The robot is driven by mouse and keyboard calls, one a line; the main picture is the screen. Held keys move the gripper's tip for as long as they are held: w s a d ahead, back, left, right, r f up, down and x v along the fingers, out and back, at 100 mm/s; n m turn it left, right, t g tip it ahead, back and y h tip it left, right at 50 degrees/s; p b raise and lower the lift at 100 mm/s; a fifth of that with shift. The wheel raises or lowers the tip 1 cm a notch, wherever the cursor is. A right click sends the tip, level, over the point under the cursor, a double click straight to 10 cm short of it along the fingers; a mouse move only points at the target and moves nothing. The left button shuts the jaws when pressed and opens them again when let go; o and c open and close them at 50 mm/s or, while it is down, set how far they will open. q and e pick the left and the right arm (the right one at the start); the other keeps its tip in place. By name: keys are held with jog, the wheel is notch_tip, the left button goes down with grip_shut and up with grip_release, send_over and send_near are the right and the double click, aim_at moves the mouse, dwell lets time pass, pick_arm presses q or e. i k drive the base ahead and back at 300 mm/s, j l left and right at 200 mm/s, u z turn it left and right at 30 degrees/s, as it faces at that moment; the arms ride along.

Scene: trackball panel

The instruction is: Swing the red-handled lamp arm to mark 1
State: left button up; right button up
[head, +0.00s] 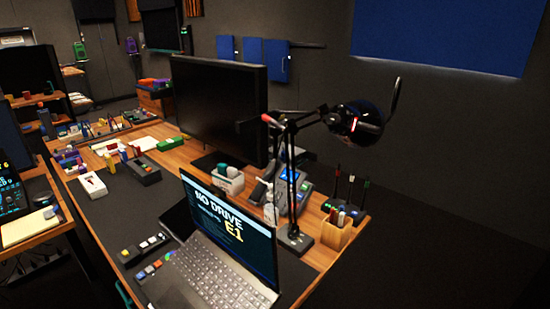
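A black desk lamp stands at the right end of the desk in the head view. Its base (295,238) is on the desk top beside the laptop, and its post rises upright. The lamp arm (310,117) runs roughly level across the top of the post. The round lamp head (360,121) is at the right end. I cannot make out any numbered mark. Neither of my grippers is in view.
An open laptop (222,250) showing "NO DRIVE E1" stands left of the lamp base. A desk phone (292,190) is behind the post. A wooden pen box (337,232) is to its right. A large monitor (220,105) stands behind. The space right of the desk looks open.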

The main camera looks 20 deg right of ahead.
aim_at(290, 127)
jog(key=l+u, duration=0.75)
jog(key=l, duration=0.15)
jog(key=l+u, duration=0.3)
jog(key=l, duration=0.65)
jog(key=l+u, duration=0.15)
jog(key=l, duration=1.8)
jog(key=l+u, duration=0.45)
jog(key=l, duration=0.5)
jog(key=k+l+u, duration=0.1)
jog(key=l+u, duration=0.3)
jog(key=k+l+u, duration=0.1)
jog(key=u, duration=0.3)
jog(key=i+j+z, duration=0.1)
jog(key=z, duration=0.3)
jog(key=j+z, duration=0.45)
jog(key=i+l, duration=0.05)
